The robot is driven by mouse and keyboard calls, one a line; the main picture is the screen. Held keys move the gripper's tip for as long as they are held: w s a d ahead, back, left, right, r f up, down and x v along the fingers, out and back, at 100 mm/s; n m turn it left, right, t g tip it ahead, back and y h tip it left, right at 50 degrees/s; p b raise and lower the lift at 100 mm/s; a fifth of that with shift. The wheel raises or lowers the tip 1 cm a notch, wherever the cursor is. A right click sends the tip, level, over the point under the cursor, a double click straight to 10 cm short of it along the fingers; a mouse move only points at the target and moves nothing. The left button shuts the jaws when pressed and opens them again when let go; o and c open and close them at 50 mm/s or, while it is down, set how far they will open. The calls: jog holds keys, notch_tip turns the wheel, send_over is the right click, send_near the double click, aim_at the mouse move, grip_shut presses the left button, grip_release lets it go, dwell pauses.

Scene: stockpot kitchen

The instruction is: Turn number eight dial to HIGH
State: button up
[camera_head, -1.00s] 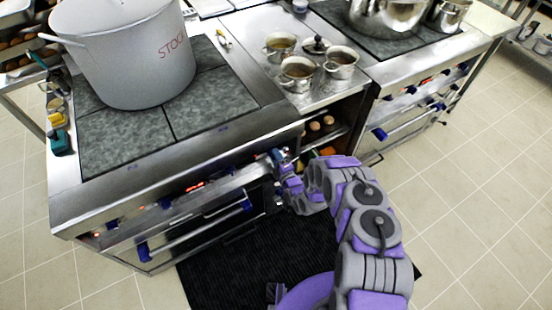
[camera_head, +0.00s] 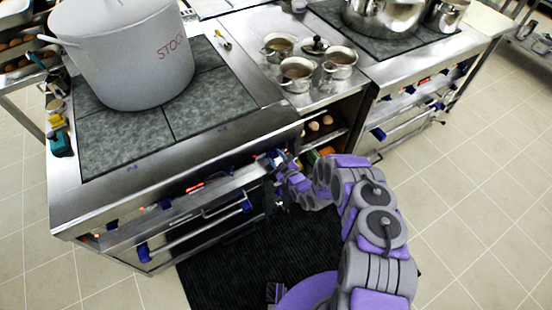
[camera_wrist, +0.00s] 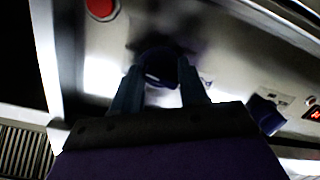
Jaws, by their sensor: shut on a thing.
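A dark blue dial (camera_wrist: 160,66) sits on the steel front panel in the wrist view, between my two fingers. My gripper (camera_wrist: 158,76) is shut on it, with a finger on each side. A white mark shows on the dial's lower edge. Its number and HIGH label cannot be read. In the head view, my gripper (camera_head: 274,160) is at the right end of the near stove's front (camera_head: 165,186), and the held dial is mostly hidden there.
A second blue dial (camera_wrist: 266,113) and a red display (camera_wrist: 312,114) are to the right on the panel. A red round button (camera_wrist: 101,8) is at upper left. A large stockpot (camera_head: 125,60) stands on the hob. An open shelf (camera_head: 325,130) is just right of my gripper.

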jog(key=shift+s+d+f+m+t+y+b, duration=0.15)
jog(key=shift+m+y+b, duration=0.4)
jog(key=shift+m, duration=3.4)
jog(key=shift+w+a+f+m+t+y+b, duration=0.15)
jog(key=shift+m+b, duration=0.65)
jog(key=shift+m, duration=3.1)
jog(key=shift+s+d+f+m+t+y+b, duration=0.15)
jog(key=shift+m+y+b, duration=0.4)
jog(key=shift+m, duration=3.4)
jog(key=o, duration=0.8)
jog(key=shift+f, duration=0.1)
jog(key=shift+c, duration=0.2)
jog(key=shift+o, duration=1.4)
jog(key=shift+r, duration=0.2)
jog(key=p+v, duration=0.1)
jog(key=v, duration=1.6)
jog(key=shift+p, duration=0.4)
